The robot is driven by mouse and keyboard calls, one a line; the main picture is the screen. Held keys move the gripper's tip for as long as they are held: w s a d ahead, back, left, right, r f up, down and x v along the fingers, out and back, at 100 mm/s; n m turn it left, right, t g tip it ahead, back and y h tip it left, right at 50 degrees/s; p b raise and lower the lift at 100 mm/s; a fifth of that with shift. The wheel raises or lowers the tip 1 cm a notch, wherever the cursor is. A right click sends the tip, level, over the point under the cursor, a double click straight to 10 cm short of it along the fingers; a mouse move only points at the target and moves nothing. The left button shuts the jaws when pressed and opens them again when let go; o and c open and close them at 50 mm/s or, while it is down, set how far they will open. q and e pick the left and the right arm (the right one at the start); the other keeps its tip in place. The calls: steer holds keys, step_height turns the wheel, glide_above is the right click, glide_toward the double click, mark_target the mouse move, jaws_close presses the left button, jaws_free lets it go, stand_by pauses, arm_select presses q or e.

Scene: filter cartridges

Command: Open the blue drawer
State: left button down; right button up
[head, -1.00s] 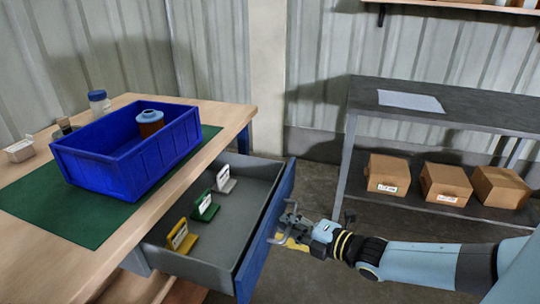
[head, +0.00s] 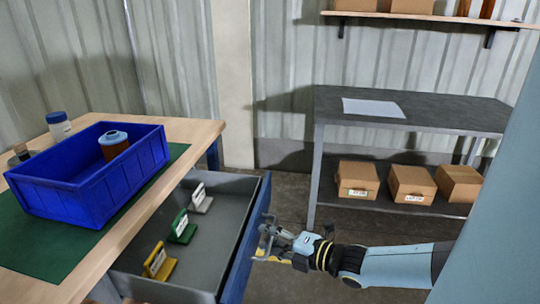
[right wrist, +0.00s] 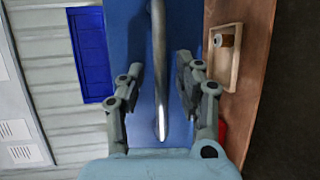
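The blue-fronted drawer (head: 245,245) stands pulled out from under the wooden table, its grey inside showing. A yellow tag holder (head: 158,262), a green one (head: 182,228) and a white one (head: 200,198) stand in it. My right gripper (head: 264,240) is at the outer side of the drawer front. In the right wrist view the blue front (right wrist: 125,40) fills the middle, with a grey bar handle (right wrist: 158,65) on it. The fingers are spread on either side of the handle, with gaps showing. My left gripper is not in view.
On the table (head: 185,130), a blue bin (head: 75,195) holding a blue-capped brown cartridge (head: 114,145) stands on a green mat (head: 40,250). A grey shelf unit (head: 440,112) with several cardboard boxes (head: 357,180) stands behind my right arm. Some floor is clear between them.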

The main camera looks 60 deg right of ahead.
steer(key=shift+s, duration=0.1)
steer(key=s+r, duration=0.2)
steer(key=s, duration=0.9)
steer(key=shift+s, duration=0.3)
steer(key=shift+r, duration=0.1)
